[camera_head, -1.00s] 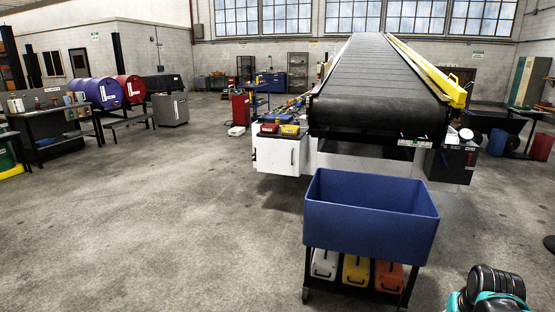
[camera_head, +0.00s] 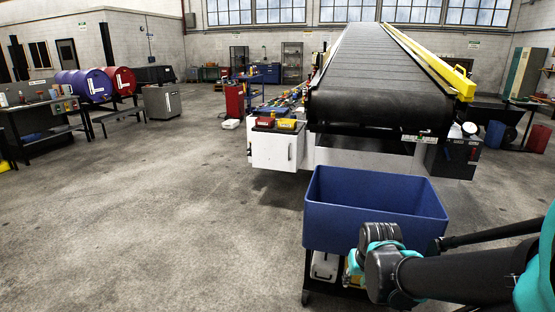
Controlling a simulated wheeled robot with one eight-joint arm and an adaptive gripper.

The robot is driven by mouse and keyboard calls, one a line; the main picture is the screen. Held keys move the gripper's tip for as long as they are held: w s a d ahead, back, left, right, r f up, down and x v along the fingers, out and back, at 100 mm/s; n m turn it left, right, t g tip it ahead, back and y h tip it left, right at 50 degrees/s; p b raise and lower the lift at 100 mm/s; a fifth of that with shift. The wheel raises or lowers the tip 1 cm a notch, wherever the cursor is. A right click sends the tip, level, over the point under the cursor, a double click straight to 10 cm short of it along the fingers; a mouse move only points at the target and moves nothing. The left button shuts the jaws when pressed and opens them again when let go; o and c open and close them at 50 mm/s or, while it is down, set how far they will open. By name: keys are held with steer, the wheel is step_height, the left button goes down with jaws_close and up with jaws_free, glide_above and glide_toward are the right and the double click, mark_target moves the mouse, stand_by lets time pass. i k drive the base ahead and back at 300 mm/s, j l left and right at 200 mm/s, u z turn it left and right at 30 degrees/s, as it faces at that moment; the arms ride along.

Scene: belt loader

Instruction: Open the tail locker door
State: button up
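The white tail locker (camera_head: 275,150) hangs at the left of the belt loader's tail end. Its front door looks shut, with a small upright dark handle near the right edge. Red and yellow items (camera_head: 286,125) lie on its top. My arm reaches in from the right edge, with dark and teal links in front of the blue cart. My gripper itself cannot be made out, and nothing of mine is touching the locker.
A blue bin cart (camera_head: 370,213) stands in front of the loader, right of the locker. The black conveyor belt (camera_head: 385,70) rises behind it. A black box (camera_head: 455,158) hangs at the loader's right. The floor left of the locker is open.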

mark_target(271, 151)
steer(key=i+j+u, duration=0.15)
steer(key=i+u, duration=0.5)
steer(key=i, duration=0.15)
steer(key=i+j, duration=0.1)
steer(key=i, duration=1.45)
steer(key=i+z, duration=0.35)
steer(key=i+j+z, duration=0.25)
steer(key=i+z, duration=0.15)
steer(key=i+j+z, duration=0.35)
steer(key=i, duration=0.15)
